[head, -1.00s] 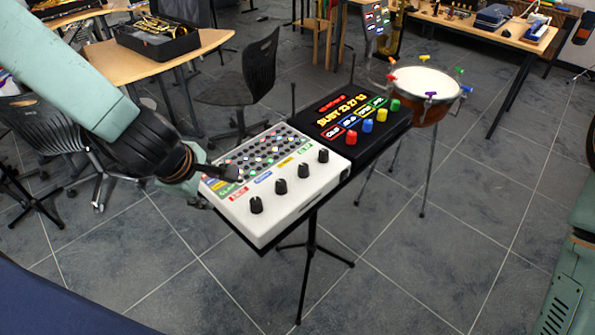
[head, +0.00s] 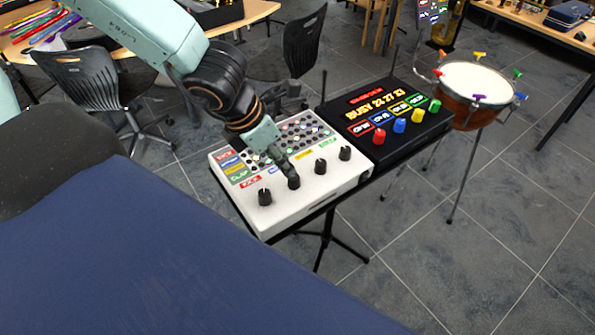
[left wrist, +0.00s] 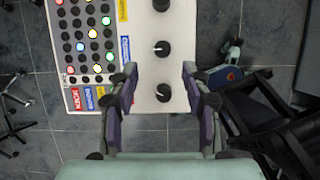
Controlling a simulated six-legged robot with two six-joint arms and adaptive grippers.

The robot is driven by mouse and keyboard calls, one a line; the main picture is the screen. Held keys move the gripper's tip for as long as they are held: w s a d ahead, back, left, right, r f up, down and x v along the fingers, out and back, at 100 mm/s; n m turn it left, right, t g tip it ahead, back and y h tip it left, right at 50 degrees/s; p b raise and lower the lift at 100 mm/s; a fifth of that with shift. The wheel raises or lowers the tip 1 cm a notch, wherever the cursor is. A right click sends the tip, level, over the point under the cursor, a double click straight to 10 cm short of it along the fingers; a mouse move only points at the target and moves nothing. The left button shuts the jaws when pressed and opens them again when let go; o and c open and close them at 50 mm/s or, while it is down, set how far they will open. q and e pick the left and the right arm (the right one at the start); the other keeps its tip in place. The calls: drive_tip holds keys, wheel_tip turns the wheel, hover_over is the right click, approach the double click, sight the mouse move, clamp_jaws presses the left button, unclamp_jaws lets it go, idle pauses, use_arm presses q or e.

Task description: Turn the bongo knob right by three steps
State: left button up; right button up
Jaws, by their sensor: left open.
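A white instrument box (head: 325,190) carries a row of black knobs along its near side, each beside a coloured label. I cannot read which label says bongo. My left gripper (head: 291,174) points down at the second knob (head: 293,182), by the blue label, and partly hides it. In the left wrist view the gripper (left wrist: 159,70) is open, with the blue-label knob (left wrist: 162,48) just beyond and between the fingertips. The knob's white mark points left in that view. The first knob (left wrist: 163,92) shows lower between the fingers. I see no clear contact. My right gripper is not in view.
A black box (head: 386,120) with a lit display and coloured knobs stands right beside the white one. A drum (head: 477,82) with coloured pegs stands farther right. A chair (head: 92,85) and table are behind.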

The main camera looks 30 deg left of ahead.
sight(293, 177)
use_arm(q)
drive_tip(key=b+x, duration=0.5)
drive_tip(key=shift+f, duration=0.4)
drive_tip(key=shift+w+d+f+b, duration=0.25)
drive_tip(key=shift+d+f+b, duration=0.3)
drive_tip(key=shift+b, duration=0.25)
drive_tip(key=shift+w+a+f, duration=0.2)
drive_tip(key=shift+a+f, duration=0.1)
drive_tip(key=shift+s+d+r, duration=0.1)
drive_tip(key=shift+c, duration=0.6)
drive_tip(key=c, duration=0.6)
clamp_jaws()
